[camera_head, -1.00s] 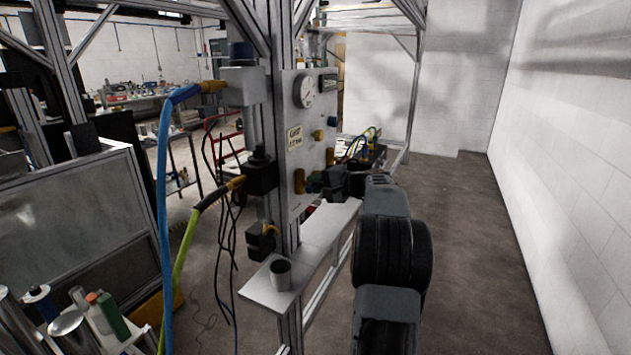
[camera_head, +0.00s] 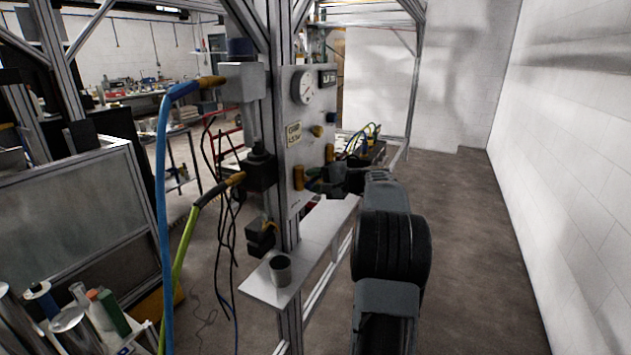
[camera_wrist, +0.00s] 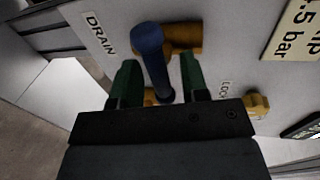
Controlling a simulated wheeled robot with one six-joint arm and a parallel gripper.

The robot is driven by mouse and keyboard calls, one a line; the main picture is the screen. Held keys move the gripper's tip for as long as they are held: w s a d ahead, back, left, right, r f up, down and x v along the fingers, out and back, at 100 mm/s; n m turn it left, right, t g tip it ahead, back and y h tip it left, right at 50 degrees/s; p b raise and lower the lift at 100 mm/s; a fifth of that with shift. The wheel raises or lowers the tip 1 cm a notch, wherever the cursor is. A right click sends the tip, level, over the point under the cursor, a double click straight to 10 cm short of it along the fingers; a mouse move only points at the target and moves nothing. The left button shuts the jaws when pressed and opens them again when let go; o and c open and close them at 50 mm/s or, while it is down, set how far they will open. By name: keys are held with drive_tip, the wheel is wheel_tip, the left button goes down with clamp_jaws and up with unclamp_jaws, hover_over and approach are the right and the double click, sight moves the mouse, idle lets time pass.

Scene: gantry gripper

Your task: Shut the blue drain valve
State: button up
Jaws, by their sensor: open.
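The blue drain valve handle (camera_wrist: 151,58) shows in the wrist view, in front of its brass valve body (camera_wrist: 183,37). It lies between my two green fingers, lengthwise along them, with a visible gap on each side. My gripper (camera_wrist: 157,80) is open around the handle. A DRAIN label (camera_wrist: 98,32) is on the panel beside the valve. In the head view my gripper (camera_head: 316,184) is at the lower part of the upright panel (camera_head: 302,156), by the brass valve body (camera_head: 299,178). The handle is too small and covered there to read its angle.
A brass LOCK knob (camera_wrist: 257,104) is close to the right finger. A gauge (camera_head: 303,87) and a GRIP label (camera_head: 294,133) are higher on the panel. A shelf (camera_head: 312,240) with a grey cup (camera_head: 280,270) is below. The floor right is clear.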

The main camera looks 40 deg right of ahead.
drive_tip(key=shift+s, duration=0.1)
drive_tip(key=b+v, duration=0.1)
drive_tip(key=v, duration=1.2)
drive_tip(key=shift+s+d, duration=0.2)
drive_tip(key=shift+d, duration=0.05)
drive_tip(key=shift+r, duration=0.15)
